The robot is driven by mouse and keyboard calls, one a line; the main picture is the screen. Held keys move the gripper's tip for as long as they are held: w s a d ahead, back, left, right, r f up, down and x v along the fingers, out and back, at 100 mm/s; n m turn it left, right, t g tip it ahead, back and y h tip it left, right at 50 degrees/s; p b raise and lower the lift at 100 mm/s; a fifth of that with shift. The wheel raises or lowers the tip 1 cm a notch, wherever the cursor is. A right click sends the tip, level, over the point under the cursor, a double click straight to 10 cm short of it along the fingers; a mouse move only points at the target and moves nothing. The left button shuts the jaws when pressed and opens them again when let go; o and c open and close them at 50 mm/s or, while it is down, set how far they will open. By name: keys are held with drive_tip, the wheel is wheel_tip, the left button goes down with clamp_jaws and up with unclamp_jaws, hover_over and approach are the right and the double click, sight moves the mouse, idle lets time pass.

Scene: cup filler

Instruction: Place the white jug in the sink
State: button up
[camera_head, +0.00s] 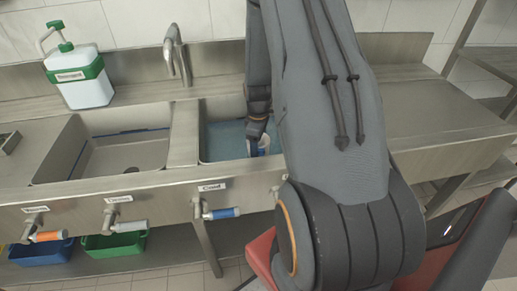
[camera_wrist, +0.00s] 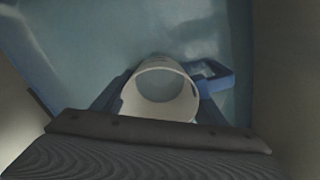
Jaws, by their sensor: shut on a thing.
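The white jug (camera_wrist: 160,112) is seen from above in the wrist view, its round open mouth facing the camera. A blue part like a handle (camera_wrist: 219,82) sticks out at its right. My gripper (camera_head: 257,144) is shut on the jug, with one dark finger on each side of it. In the head view it reaches down into the right sink basin (camera_head: 222,140), and only a small white and blue piece of the jug shows beside the fingers. The basin has a bluish floor. I cannot tell whether the jug touches it.
The left basin (camera_head: 130,155) looks empty. A white and green soap dispenser (camera_head: 85,82) stands behind it, and a faucet (camera_head: 178,55) stands behind the divider. Taps with coloured handles line the front. Blue and green bins sit below. The counter (camera_head: 430,105) at right is clear.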

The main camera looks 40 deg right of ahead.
drive_tip(key=shift+f, duration=0.2)
drive_tip(key=o, duration=1.1)
drive_tip(key=shift+r, duration=0.1)
wheel_tip(320, 180, up, 11)
drive_tip(key=b, duration=0.2)
drive_tip(key=shift+b, duration=0.3)
drive_tip(key=shift+a+r, duration=0.1)
drive_tip(key=shift+r, duration=0.5)
drive_tip(key=s+a+r+m, duration=0.2)
drive_tip(key=s+a, duration=0.2)
drive_tip(key=a, duration=0.3)
drive_tip(key=s+a+r+m, duration=0.2)
drive_tip(key=s+a+m, duration=0.1)
drive_tip(key=a, duration=0.5)
drive_tip(key=s+a+r+m, duration=0.2)
drive_tip(key=s+a, duration=0.4)
drive_tip(key=a, duration=0.1)
drive_tip(key=shift+a+m+t, duration=0.15)
drive_tip(key=shift+m+t, duration=0.15)
drive_tip(key=shift+t, duration=0.1)
